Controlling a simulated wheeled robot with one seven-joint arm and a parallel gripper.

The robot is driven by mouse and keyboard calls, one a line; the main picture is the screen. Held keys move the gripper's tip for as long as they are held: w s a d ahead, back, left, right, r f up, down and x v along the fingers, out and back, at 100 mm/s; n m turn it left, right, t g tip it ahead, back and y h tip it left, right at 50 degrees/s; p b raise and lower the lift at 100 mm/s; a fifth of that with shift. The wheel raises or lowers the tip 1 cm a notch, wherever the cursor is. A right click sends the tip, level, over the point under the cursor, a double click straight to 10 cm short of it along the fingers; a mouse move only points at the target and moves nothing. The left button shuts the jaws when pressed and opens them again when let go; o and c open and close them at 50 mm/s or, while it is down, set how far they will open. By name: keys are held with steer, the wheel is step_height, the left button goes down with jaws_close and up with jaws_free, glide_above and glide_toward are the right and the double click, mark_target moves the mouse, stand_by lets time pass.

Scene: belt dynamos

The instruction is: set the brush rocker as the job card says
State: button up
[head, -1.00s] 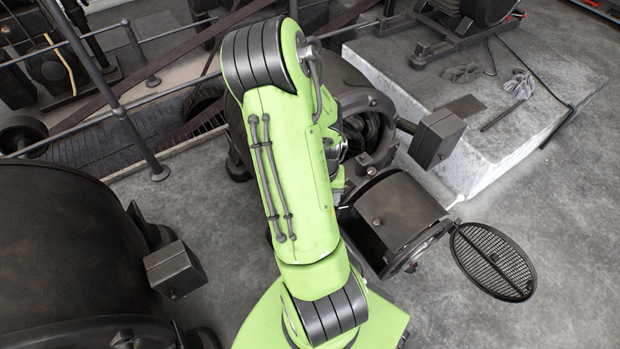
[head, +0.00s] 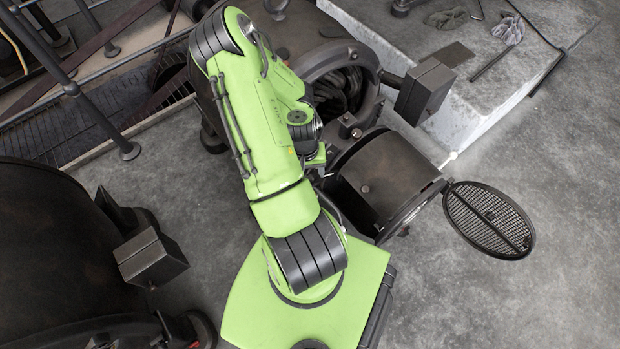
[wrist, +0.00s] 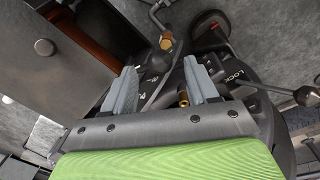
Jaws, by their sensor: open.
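In the wrist view my gripper (wrist: 160,88) is open, its two grey fingers apart with nothing held. Beyond and between the fingers is a dark plate (wrist: 155,84) with small white marks, probably part of the brush rocker. A plate lettered LOCK (wrist: 232,76) lies just right of the right finger. A lever with a dark ball knob (wrist: 305,95) is further right. A brass fitting (wrist: 166,43) sits above the fingers. In the head view the dynamo (head: 385,185) has its round mesh cover (head: 489,219) swung open; my arm hides my gripper there. No job card is seen.
A dark box (head: 425,90) juts out beside the dynamo. Another large machine (head: 60,260) stands at the left, with railings (head: 95,95) behind. Gloves (head: 508,28) and a rod (head: 493,63) lie on the pale plinth. The floor at the right is clear.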

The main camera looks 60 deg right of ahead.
step_height(320, 180, down, 3)
steer(key=shift+s+r+b, duration=0.1)
steer(key=shift+b, duration=0.25)
jaws_close()
